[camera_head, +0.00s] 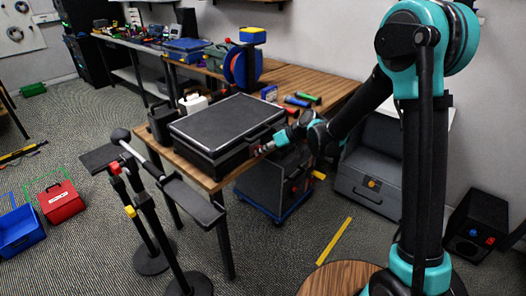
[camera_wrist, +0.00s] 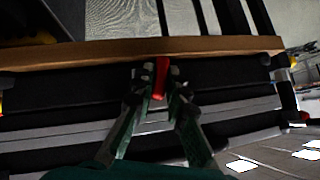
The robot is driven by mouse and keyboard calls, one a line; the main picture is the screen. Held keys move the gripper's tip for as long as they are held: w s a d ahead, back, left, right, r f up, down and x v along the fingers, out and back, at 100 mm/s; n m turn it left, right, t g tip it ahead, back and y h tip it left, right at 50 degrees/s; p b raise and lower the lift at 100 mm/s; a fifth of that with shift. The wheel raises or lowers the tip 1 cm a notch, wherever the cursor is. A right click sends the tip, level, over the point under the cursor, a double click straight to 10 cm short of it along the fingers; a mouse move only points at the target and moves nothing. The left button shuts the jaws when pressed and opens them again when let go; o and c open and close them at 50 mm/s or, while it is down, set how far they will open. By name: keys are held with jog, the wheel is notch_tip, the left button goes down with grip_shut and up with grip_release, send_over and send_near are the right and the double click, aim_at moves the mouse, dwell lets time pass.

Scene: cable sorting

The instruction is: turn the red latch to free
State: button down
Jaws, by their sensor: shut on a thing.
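The red latch (camera_wrist: 161,72) shows in the wrist view as a small upright red piece between my fingertips. My gripper (camera_wrist: 158,88) is shut on it, with one finger on each side. In the head view my gripper (camera_head: 265,148) reaches the front right side of a large black case (camera_head: 225,124), which lies closed on the wooden table. A bit of red shows at the fingertips there, and the fingers hide most of the latch. The latch's exact turn angle is hard to tell.
The wooden table (camera_head: 322,88) holds a blue reel (camera_head: 241,66) and several coloured tubes behind the case. Black stands (camera_head: 147,215) are at the case's front left. A grey bin (camera_head: 372,165) stands on the floor at right, near my arm.

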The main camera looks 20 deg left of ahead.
jog(key=shift+s+n+t+h, duration=0.15)
jog(key=shift+n+t+h, duration=0.45)
jog(key=shift+t, duration=0.6)
jog(key=c, duration=1.5)
grip_release()
jog(key=shift+a, duration=0.1)
jog(key=shift+c, duration=0.2)
jog(key=v, duration=1.2)
